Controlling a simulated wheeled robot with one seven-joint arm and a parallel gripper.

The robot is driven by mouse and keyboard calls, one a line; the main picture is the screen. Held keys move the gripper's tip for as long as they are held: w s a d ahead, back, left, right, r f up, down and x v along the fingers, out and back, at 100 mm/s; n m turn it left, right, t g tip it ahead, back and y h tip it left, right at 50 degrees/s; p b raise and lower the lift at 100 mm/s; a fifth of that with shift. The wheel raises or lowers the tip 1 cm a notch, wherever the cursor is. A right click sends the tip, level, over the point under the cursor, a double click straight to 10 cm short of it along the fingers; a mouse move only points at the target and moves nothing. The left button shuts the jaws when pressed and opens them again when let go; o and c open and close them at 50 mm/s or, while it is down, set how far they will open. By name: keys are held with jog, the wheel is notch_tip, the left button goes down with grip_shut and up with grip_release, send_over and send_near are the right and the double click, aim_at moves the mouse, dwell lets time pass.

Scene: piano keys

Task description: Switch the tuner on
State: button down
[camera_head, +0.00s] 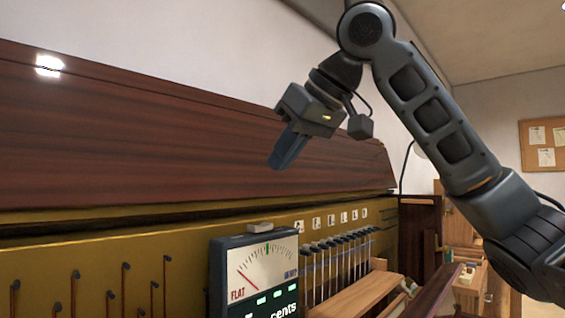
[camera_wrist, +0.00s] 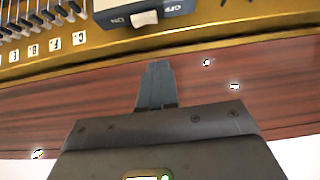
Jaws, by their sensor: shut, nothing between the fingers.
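The tuner (camera_head: 232,262) is a dark blue box with a white needle dial, the word FLAT and a partly cut-off lit display. It stands in front of the gold piano frame. A pale switch (camera_head: 260,227) sits on its top. In the wrist view the tuner's top (camera_wrist: 188,7) is at the upper edge, upside down, with the switch (camera_wrist: 144,19) between ON and OFF labels. I cannot tell which way it is set. My gripper (camera_head: 275,165) is shut and empty, above the tuner and apart from it. Its fingertips (camera_wrist: 157,64) point toward the switch in the wrist view.
A reddish-brown wooden lid (camera_head: 180,130) slopes behind the tuner, under my gripper. Tuning pins (camera_head: 122,290) stand on the gold frame to the left. Several dark-topped rods (camera_head: 340,260) and wooden parts (camera_head: 355,297) lie to the right. The air above the tuner is clear.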

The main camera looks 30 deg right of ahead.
send_over(260, 227)
jog(key=s, duration=0.2)
notch_tip(260, 227, down, 5)
jog(key=shift+w+a+f, duration=0.1)
jog(key=shift+f, duration=1)
jog(key=shift+w+a+f, duration=0.1)
jog(key=shift+f, duration=0.95)
